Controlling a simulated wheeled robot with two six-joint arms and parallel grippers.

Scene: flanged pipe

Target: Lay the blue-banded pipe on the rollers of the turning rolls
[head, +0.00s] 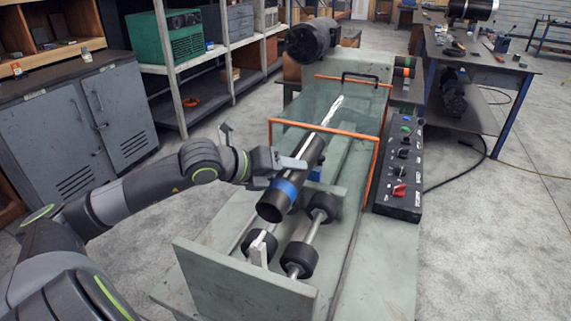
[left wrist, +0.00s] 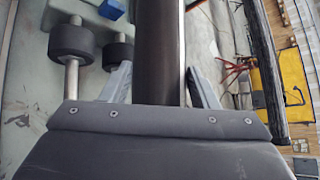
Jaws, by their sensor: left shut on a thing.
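The dark pipe (head: 272,205) with a blue band (head: 285,190) lies lengthwise over the turning rolls, its near end toward me. Its far part shows through the tinted guard. My left gripper (head: 291,170) is shut on the pipe just beyond the blue band, coming from the left. In the left wrist view the pipe (left wrist: 160,50) runs between the two fingers (left wrist: 157,85). Black rollers (head: 299,258) on two shafts show in front of and to the right of the pipe. The pipe hides part of the far left; I cannot tell whether it touches the rollers. My right gripper is not in view.
An orange-framed clear guard (head: 325,130) stands over the far part of the machine. A control box (head: 399,175) with knobs is on its right. An upright plate (head: 245,285) closes the near end. A grey cabinet (head: 75,115) stands left, a workbench (head: 475,75) right.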

